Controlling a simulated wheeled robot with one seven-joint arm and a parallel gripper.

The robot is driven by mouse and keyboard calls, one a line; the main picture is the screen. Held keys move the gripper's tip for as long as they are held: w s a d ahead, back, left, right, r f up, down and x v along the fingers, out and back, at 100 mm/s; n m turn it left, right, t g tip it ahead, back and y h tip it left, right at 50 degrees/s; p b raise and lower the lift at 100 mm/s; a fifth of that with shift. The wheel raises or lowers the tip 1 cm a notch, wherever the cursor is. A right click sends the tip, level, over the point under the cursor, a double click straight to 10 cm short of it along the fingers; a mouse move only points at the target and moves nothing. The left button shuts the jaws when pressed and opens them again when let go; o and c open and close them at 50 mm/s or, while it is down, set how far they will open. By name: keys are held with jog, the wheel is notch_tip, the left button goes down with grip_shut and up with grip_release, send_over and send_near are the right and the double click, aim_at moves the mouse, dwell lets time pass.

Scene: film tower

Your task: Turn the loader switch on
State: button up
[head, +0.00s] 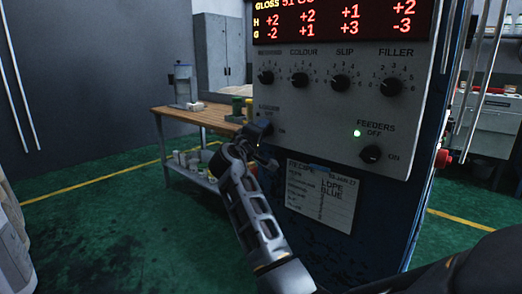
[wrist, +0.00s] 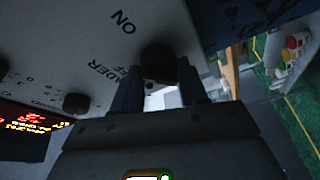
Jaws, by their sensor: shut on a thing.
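The loader switch is a dark round knob (wrist: 158,60) at the lower left of the grey control panel (head: 325,115). My gripper (head: 260,140) reaches it from the left and below, covering most of the switch and part of its label in the head view. In the wrist view my gripper (wrist: 160,82) has its two fingers on either side of the knob, shut on it. The ON and OFF marks show beside the knob there. Which mark the knob points to is hidden.
Small selector knobs line the panel above. A recipe card (head: 320,195) hangs below. A wooden workbench (head: 195,117) stands behind left; green floor (head: 90,235) is open at left.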

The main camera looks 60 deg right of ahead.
jog(key=m+b, duration=0.2)
jog(key=b, duration=0.2)
jog(key=m+g+h+b, duration=0.1)
jog(key=m+b, duration=0.2)
jog(key=b, duration=0.2)
jog(key=m+b, duration=0.3)
jog(key=b, duration=0.2)
jog(key=shift+f+g+h, duration=0.3)
jog(key=shift+h, duration=0.1)
jog(key=shift+r+m+b, duration=0.2)
jog(key=shift+m+b, duration=0.1)
jog(key=shift+b, duration=0.15)
jog(key=o, duration=1.1)
jog(key=shift+c, duration=0.2)
jog(key=p+v, duration=0.1)
jog(key=v, duration=0.7)
jog(key=shift+w+d, duration=0.1)
